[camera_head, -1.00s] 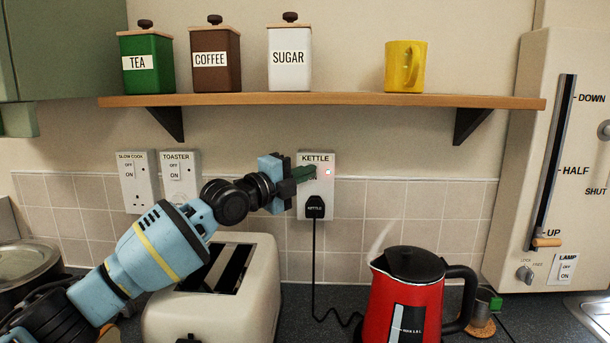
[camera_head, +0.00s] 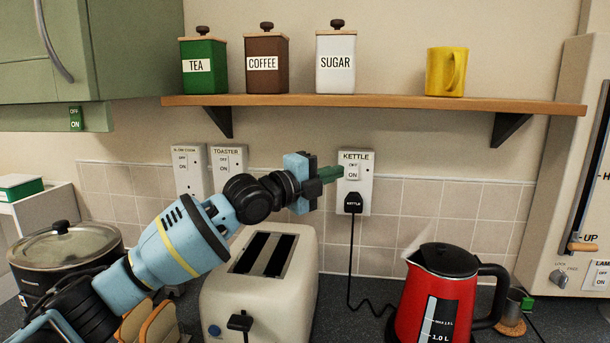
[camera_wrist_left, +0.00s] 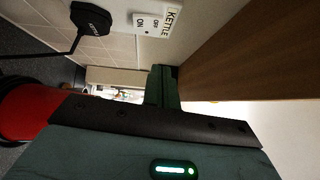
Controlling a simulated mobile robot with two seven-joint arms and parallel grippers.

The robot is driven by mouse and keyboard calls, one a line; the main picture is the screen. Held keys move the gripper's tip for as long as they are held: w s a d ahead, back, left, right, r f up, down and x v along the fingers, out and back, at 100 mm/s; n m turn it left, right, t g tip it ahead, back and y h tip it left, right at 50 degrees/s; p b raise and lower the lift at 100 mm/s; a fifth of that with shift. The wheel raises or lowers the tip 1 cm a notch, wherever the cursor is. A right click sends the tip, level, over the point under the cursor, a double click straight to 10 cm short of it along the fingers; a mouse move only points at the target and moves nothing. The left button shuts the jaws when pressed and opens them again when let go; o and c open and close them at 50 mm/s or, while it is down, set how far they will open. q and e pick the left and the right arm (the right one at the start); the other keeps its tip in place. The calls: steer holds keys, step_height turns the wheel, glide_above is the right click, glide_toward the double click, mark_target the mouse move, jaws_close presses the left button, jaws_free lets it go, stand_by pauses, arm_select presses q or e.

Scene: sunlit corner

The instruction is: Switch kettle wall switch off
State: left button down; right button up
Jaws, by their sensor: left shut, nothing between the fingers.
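The kettle wall switch (camera_head: 352,171) is a white rocker with OFF and ON marks on a white socket plate (camera_head: 356,200) labelled KETTLE. No red light glows on the plate. A black plug (camera_head: 353,202) sits in the socket below the rocker. My left gripper (camera_head: 338,173) is shut and empty, its green fingertips just left of the rocker and overlapping the plate's left edge. I cannot tell if they touch it. The left wrist view shows the switch (camera_wrist_left: 142,20) apart from the shut fingers (camera_wrist_left: 162,85). My right gripper is out of view.
A shelf (camera_head: 380,106) with canisters and a yellow mug (camera_head: 446,72) runs above the switch. A toaster (camera_head: 258,290) stands under my left arm. A red kettle (camera_head: 440,300) stands at the lower right. The slow cooker (camera_head: 187,172) and toaster (camera_head: 228,165) switches are to the left.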

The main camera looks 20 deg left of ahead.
arm_select(q)
steer(key=v, duration=0.5)
steer(key=shift+s+a+r, duration=0.3)
steer(key=shift+a, duration=0.05)
stand_by(0.3)
